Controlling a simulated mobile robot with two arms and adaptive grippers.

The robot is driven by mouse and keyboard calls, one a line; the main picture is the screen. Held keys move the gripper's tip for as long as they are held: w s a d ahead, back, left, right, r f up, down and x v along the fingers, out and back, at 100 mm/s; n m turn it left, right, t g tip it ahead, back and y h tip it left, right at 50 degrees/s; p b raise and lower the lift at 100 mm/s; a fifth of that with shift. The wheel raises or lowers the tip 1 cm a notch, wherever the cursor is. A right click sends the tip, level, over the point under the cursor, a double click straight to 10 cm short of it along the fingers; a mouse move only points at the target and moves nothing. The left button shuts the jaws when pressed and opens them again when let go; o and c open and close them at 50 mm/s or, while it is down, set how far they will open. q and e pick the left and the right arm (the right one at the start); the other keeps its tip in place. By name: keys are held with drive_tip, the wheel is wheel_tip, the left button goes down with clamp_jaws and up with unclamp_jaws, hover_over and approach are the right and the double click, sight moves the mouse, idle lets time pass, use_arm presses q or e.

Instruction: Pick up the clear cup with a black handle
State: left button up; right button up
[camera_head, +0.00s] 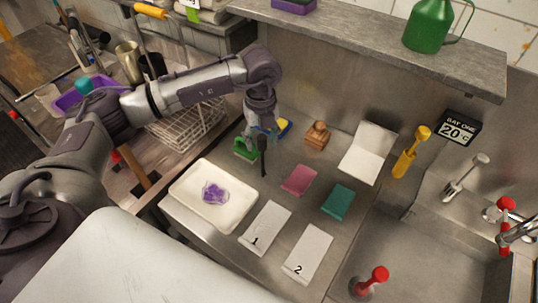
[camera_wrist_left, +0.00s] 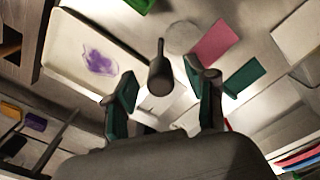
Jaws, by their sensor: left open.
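The black handle (camera_head: 262,145) of the clear cup stands up just below my left gripper in the head view. In the left wrist view the handle (camera_wrist_left: 160,75) shows as a dark rod with a rounded end, lying between and just beyond my fingertips. A pale, see-through round shape (camera_wrist_left: 183,37) beside it looks like the clear cup; its outline is faint, and I cannot make it out in the head view. My left gripper (camera_wrist_left: 165,88), with dark green finger pads, is open around the handle's near end, with gaps to both sides. My right gripper is not in view.
A white tray (camera_head: 237,213) with a purple stain lies to the left. Cards numbered 1 (camera_head: 266,227) and 2 (camera_head: 308,253), a pink pad (camera_head: 299,180) and a green pad (camera_head: 338,202) lie nearby. A green object (camera_head: 245,150) and a wooden stamp (camera_head: 317,135) are close behind. A shelf (camera_head: 380,42) overhangs.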

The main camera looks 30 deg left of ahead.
use_arm(q)
drive_tip(key=shift+f, duration=0.75)
clamp_jaws()
drive_tip(key=shift+r, duration=0.1)
